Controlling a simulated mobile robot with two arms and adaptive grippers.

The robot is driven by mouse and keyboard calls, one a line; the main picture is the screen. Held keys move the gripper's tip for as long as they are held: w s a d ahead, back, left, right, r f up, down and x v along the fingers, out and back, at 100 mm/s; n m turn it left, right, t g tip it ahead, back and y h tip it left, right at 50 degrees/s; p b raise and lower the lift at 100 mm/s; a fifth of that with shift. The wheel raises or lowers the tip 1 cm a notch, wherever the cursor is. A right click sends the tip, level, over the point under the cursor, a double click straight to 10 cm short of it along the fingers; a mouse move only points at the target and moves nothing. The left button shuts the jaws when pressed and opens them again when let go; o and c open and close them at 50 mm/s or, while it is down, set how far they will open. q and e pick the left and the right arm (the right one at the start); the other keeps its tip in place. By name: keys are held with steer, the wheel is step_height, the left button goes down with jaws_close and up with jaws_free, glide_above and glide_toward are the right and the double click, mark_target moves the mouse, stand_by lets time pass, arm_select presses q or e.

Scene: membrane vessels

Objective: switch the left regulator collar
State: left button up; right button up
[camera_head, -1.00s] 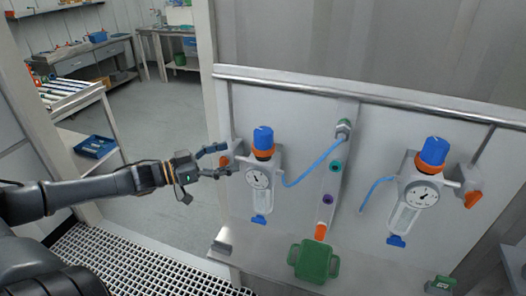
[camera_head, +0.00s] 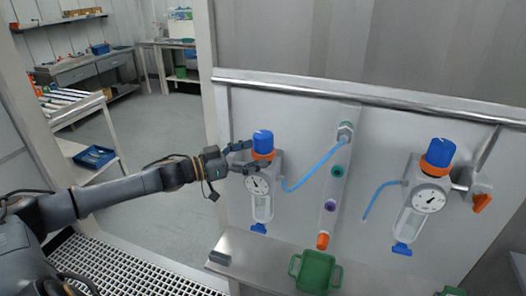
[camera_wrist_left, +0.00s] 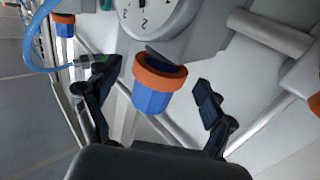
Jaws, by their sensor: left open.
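The left regulator (camera_head: 262,207) hangs on the pale panel with a gauge, a clear bowl and a blue knob (camera_head: 263,139) on top. Its orange collar (camera_head: 263,155) sits just under the knob. My left gripper (camera_head: 251,157) is open at the regulator's left side, its fingertips by the collar. In the left wrist view, the blue knob (camera_wrist_left: 152,98) and orange collar (camera_wrist_left: 160,73) show between the spread fingers of the gripper (camera_wrist_left: 156,82), with a gap on both sides. My right gripper is not in view.
A blue hose (camera_head: 314,172) runs from the left regulator to a central strip with coloured ports. A similar right regulator (camera_head: 422,200) hangs further right. A green container (camera_head: 314,272) stands on the ledge below. A metal rail (camera_head: 350,93) crosses above.

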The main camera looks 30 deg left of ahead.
mark_target(274, 149)
arm_select(q)
steer(key=shift+w+d+r+p, duration=0.1)
steer(key=shift+w+d+p, duration=0.15)
steer(key=shift+w, duration=0.15)
steer(key=shift+w+d+r+p, duration=0.1)
steer(key=shift+w+p, duration=0.1)
steer(key=shift+w, duration=0.15)
steer(key=shift+w+d+f, duration=0.2)
steer(key=shift+w+d, duration=0.25)
steer(key=shift+w, duration=0.1)
